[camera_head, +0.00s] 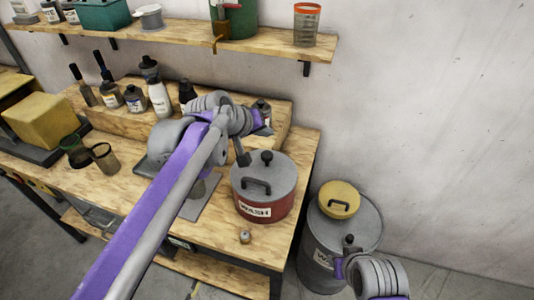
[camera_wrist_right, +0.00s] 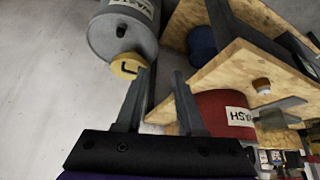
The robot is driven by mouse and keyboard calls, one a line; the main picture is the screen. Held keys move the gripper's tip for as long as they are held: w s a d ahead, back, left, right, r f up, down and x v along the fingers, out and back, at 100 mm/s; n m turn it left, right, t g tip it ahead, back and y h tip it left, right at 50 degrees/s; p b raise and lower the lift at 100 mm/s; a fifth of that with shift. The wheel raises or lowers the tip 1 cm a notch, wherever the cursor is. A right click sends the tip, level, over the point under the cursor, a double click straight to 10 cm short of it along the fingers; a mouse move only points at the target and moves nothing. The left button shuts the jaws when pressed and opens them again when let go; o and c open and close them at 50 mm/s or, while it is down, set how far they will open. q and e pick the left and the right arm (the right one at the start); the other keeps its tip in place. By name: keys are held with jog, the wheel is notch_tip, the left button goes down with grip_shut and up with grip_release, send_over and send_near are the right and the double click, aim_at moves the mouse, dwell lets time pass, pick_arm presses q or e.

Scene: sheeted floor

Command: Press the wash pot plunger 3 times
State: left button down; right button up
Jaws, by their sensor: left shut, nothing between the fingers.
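The wash pot (camera_head: 258,207) is a red can with a grey lid, a lid handle and a "WASH" label. It stands upright near the right end of the workbench, and its red side shows in the right wrist view (camera_wrist_right: 222,103). Its dark plunger knob (camera_head: 267,157) sticks up from the lid. My left gripper (camera_head: 243,160) is shut and empty, just left of the knob over the lid's far left; contact cannot be told. My right gripper (camera_wrist_right: 162,72) is open and empty, with its fingers apart, to the right of the bench in the head view.
A grey bin (camera_head: 318,241) with a yellow lid (camera_head: 339,198) stands on the floor right of the workbench (camera_head: 215,232). A small jar (camera_head: 245,237) sits before the pot. Bottles (camera_head: 159,97) line a riser behind. A wall shelf (camera_head: 180,35) hangs above.

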grip_shut()
dwell(1.4)
